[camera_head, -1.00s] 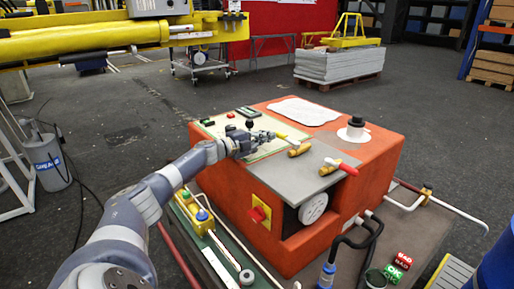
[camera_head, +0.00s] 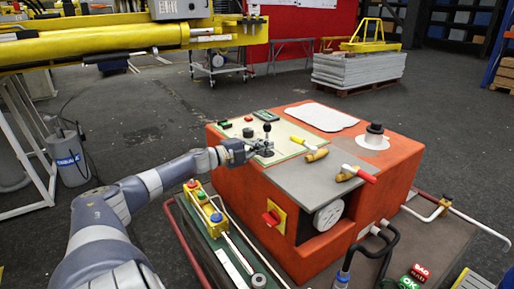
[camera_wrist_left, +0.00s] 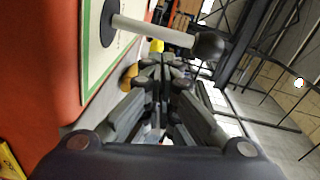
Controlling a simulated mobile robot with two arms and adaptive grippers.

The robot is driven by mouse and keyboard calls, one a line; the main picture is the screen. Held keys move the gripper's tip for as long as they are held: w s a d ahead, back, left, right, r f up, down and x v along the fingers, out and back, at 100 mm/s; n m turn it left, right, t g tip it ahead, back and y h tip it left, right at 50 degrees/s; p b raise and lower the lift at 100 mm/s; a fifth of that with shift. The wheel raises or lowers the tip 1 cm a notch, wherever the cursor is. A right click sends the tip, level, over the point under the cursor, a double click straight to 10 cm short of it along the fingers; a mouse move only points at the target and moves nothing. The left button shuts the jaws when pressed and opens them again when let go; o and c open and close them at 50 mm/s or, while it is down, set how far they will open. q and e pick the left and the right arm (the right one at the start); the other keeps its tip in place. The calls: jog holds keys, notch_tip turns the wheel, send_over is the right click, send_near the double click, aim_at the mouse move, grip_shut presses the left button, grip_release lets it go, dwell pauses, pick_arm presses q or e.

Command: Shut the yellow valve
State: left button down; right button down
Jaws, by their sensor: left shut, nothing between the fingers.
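The yellow valve is on the top of the orange box in the head view, with a brass body (camera_head: 317,155) and a yellow handle (camera_head: 299,141) pointing to the upper left. My left gripper (camera_head: 264,149) is shut and empty, left of the yellow handle and apart from it, beside the black-knobbed lever (camera_head: 267,128). In the left wrist view, its fingers (camera_wrist_left: 160,65) are together, and a patch of yellow (camera_wrist_left: 157,46) shows beyond the tips, partly hidden by them. My right gripper is not in view.
A second valve with a red handle (camera_head: 367,175) sits right of the yellow one on the grey plate (camera_head: 310,182). The lever (camera_wrist_left: 150,30) crosses close above the fingers in the wrist view. A yellow button box (camera_head: 205,210) stands below my left arm.

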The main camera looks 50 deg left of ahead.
pick_arm(q)
jog(key=shift+s+a+f, duration=0.1)
jog(key=shift+s, duration=1.25)
